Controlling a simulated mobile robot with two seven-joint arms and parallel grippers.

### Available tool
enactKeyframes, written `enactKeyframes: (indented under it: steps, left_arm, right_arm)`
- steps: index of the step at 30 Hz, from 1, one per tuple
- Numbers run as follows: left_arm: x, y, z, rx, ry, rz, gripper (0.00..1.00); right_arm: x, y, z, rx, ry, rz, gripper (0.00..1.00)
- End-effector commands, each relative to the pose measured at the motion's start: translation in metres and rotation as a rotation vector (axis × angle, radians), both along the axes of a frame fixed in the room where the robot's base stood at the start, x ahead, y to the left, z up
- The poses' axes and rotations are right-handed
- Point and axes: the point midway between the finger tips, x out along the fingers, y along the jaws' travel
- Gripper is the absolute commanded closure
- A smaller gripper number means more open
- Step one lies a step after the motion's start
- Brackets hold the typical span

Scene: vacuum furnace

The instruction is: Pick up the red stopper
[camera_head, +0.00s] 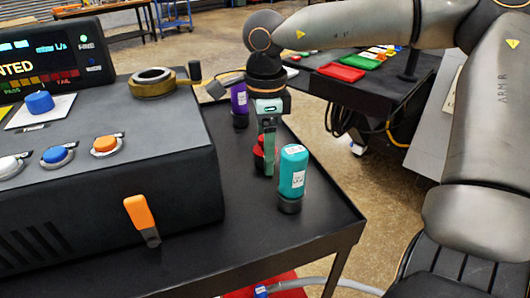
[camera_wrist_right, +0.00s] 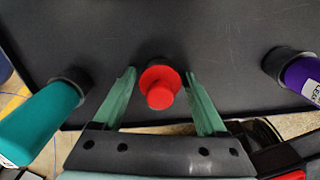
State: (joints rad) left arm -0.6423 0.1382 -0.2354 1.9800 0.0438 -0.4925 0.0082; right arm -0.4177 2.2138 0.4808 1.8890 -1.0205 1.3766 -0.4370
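The red stopper (camera_head: 258,152) stands on the black cart top, partly hidden behind a finger of my right gripper (camera_head: 268,160) in the head view. In the right wrist view the red stopper (camera_wrist_right: 160,86) shows between the two green fingers of my right gripper (camera_wrist_right: 160,78), with a visible gap on each side. The right gripper is open and points down over the stopper. It does not visibly touch the stopper. My left gripper is not in view.
A teal bottle (camera_head: 293,170) stands in front of the stopper and a purple bottle (camera_head: 239,99) behind it. A dark console (camera_head: 190,190) with an orange lever (camera_head: 139,213) lies to the left. The cart top's front right (camera_head: 320,210) is clear.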

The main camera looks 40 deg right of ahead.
Motion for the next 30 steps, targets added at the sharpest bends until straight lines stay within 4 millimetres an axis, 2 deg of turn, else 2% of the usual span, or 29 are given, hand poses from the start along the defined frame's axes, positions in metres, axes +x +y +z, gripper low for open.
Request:
enactKeyframes:
  steps: [2,19,30]
  left_arm:
    - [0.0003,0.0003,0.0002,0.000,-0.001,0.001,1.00]
    - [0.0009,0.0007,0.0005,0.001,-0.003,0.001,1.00]
    - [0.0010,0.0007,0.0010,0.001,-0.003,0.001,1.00]
  right_arm:
    - [0.0001,-0.0001,0.0003,-0.001,-0.001,0.000,0.35]
    - [0.0001,0.0000,0.0006,-0.001,-0.001,0.000,1.00]
    - [0.0005,0.0000,0.0028,-0.001,-0.002,0.001,1.00]
